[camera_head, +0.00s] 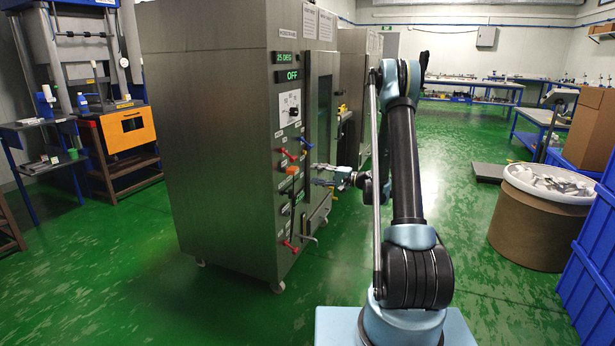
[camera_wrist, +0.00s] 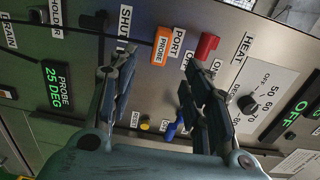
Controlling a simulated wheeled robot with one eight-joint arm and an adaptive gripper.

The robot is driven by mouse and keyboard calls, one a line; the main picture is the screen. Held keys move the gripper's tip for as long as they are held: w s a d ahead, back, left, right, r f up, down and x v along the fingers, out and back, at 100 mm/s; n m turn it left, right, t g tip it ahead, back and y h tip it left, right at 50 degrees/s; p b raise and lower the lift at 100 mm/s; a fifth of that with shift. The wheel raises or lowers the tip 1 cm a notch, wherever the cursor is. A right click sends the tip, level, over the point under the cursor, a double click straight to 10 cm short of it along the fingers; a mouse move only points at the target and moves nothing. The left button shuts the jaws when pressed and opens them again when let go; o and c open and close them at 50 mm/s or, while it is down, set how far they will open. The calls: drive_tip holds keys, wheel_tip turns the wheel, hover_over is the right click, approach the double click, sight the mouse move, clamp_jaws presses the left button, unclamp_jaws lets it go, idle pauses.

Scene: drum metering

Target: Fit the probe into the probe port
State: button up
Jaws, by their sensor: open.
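The orange probe (camera_wrist: 161,46), a small block marked PROBE, sits at the steel panel beside the printed word PORT. It also shows in the head view as an orange spot (camera_head: 292,170). The port opening itself is not visible, and I cannot tell how far the probe is seated. My gripper (camera_wrist: 158,63) is open and empty, its two fingers pointing at the panel on either side of the probe in the picture. I see no contact with the probe. In the head view my gripper (camera_head: 328,175) is at the cabinet's front.
A red handle (camera_wrist: 206,46) is close to the right finger, and a blue handle (camera_wrist: 171,130) shows between the fingers. A black heat knob (camera_wrist: 248,104) and a PROBE 25 DEG display (camera_wrist: 54,86) flank them. The steel cabinet (camera_head: 215,130) stands on open green floor.

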drive_tip(key=shift+v, duration=0.9)
drive_tip(key=s+d+r+n+g+h, duration=0.15)
drive_tip(key=s+r+h, duration=0.25)
drive_tip(key=s, duration=0.7)
drive_tip(key=s+d+r+n+g+h, duration=0.15)
drive_tip(key=s+r+h, duration=0.3)
drive_tip(key=s, duration=0.65)
drive_tip(key=s+d+f+h, duration=0.2)
drive_tip(key=s+d, duration=0.3)
drive_tip(key=s, duration=0.4)
drive_tip(key=s+d+f+h, duration=0.3)
drive_tip(key=s+d, duration=0.2)
drive_tip(key=s, duration=0.4)
drive_tip(key=s+d+f+n+h, duration=0.1)
drive_tip(key=s+d+f+h, duration=0.1)
drive_tip(key=s+d, duration=0.4)
drive_tip(key=s+h, duration=0.1)
drive_tip(key=s, duration=0.2)
drive_tip(key=shift+s+f+g, duration=0.4)
